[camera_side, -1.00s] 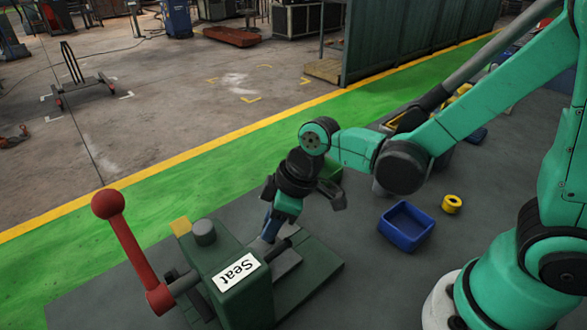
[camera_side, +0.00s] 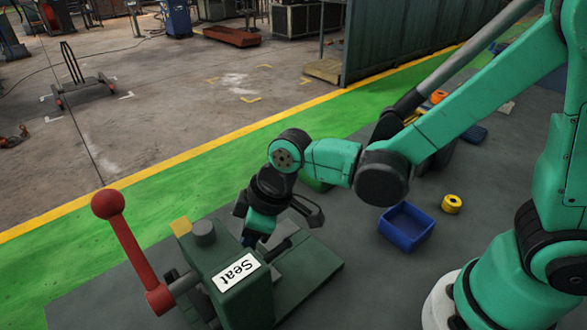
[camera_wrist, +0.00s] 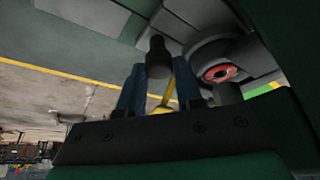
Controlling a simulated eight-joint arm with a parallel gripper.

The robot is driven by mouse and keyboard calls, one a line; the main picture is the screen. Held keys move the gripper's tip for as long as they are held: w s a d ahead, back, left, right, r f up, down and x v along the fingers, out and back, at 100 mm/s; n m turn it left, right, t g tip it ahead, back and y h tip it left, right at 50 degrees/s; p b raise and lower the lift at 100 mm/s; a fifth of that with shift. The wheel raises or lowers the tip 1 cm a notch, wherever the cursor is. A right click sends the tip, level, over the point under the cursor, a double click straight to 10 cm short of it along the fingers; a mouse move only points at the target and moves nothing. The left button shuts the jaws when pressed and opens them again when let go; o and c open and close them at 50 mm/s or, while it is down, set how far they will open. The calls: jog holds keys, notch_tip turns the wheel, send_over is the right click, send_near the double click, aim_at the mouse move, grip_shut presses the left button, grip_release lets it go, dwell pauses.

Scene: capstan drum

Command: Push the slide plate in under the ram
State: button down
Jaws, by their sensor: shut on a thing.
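The green press (camera_side: 245,295) with the white "Seat" label stands at the lower left of the side view. Its front hides the ram and part of the slide plate. The grey slide plate (camera_side: 292,262) lies low on the press's green base, just right of the press body. My gripper (camera_side: 258,243) is close behind the press body, pointing down. In the wrist view its two blue fingers (camera_wrist: 158,90) stand on either side of a dark knob (camera_wrist: 158,55). The jaws are shut on this knob, which seems to be the slide plate's handle. A red ring (camera_wrist: 220,73) on a round grey part shows beside it.
The red press lever (camera_side: 130,250) with its ball knob rises at the left. The mat between the press base and the blue bin is clear.

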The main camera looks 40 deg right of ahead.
jog(key=shift+a, duration=0.25)
jog(key=c, duration=0.6)
grip_release()
jog(key=shift+d+r, duration=0.1)
jog(key=shift+v, duration=2.75)
jog(key=shift+d, duration=0.1)
jog(key=s+d+r+m+t+h, duration=0.1)
jog(key=d+m, duration=0.2)
jog(key=d, duration=0.1)
jog(key=d+r+m+t+h, duration=0.1)
jog(key=d+m, duration=0.2)
jog(key=d, duration=0.2)
jog(key=s+d+r+m+t+h, duration=0.1)
jog(key=d+m+t, duration=0.1)
jog(key=d, duration=0.3)
jog(key=shift+s+d+r+m, duration=0.15)
jog(key=shift+s+r+m, duration=0.2)
jog(key=shift+m, duration=0.15)
